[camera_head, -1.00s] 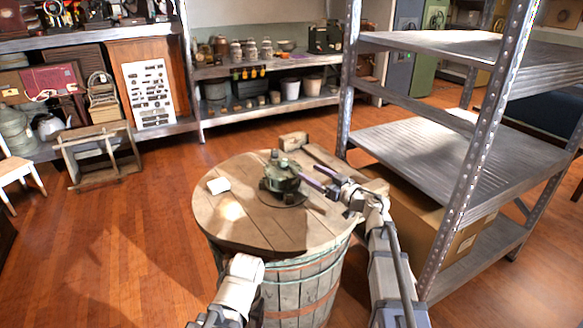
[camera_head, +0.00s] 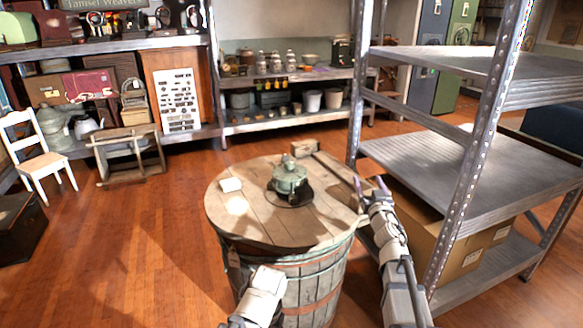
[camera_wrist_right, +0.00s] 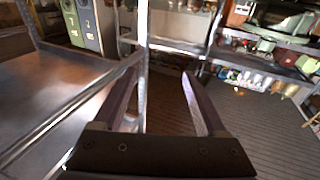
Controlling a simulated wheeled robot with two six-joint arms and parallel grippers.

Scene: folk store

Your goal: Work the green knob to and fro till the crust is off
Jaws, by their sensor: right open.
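The green knob (camera_head: 288,178) is part of a small dark green fitting on a round dark base, standing on the wooden lid (camera_head: 250,222) of a barrel. Crust on it is too small to make out. My right gripper (camera_head: 370,186) is open and empty at the right edge of the lid, apart from the knob. In the right wrist view its two fingers (camera_wrist_right: 160,95) are spread with nothing between them, and the knob does not show there. My left arm comes in at the bottom in front of the barrel; its gripper is not visible.
A metal shelf rack (camera_head: 470,170) stands close on the right of my right arm, with a cardboard box (camera_head: 432,232) low in it. Open floor (camera_head: 120,240) lies to the left.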

